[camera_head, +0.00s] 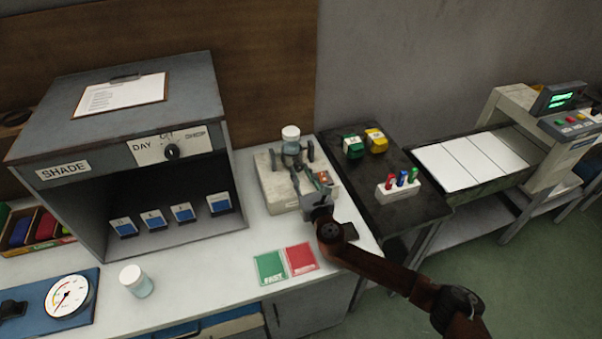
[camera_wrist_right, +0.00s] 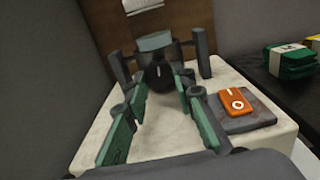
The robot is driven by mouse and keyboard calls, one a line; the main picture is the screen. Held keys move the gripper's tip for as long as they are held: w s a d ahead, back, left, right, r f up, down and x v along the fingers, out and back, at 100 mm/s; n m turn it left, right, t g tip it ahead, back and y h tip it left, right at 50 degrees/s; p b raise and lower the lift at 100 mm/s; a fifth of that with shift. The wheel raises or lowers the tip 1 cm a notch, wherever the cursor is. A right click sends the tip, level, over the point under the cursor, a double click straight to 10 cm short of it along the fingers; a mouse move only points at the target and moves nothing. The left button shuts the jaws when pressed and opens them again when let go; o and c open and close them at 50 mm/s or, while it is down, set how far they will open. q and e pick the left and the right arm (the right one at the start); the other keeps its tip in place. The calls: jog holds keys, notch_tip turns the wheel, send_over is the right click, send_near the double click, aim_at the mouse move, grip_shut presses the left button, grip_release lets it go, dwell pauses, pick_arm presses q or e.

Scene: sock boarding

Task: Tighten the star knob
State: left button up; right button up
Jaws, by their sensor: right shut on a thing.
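The star knob (camera_wrist_right: 158,76) is a dark round knob with a pale mark. It sits on the front of a clamp fixture between dark posts in the right wrist view. My right gripper (camera_wrist_right: 163,86) reaches over the fixture's cream base (camera_wrist_right: 90,150), its green-padded fingers converging on the knob and shut on it. In the head view the right gripper (camera_head: 297,180) is at the fixture's front, and the knob is too small to make out. A white-lidded jar (camera_head: 291,133) stands upright in the fixture. My left gripper is not in view.
An orange switch (camera_wrist_right: 237,103) sits on the base, right of the fingers. Green and red cards (camera_head: 270,268) lie in front. A loose jar (camera_head: 136,281) and dial gauge (camera_head: 68,297) stand left, near the shade cabinet (camera_head: 95,190). A dark side table (camera_head: 425,208) holds colored items.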

grip_shut()
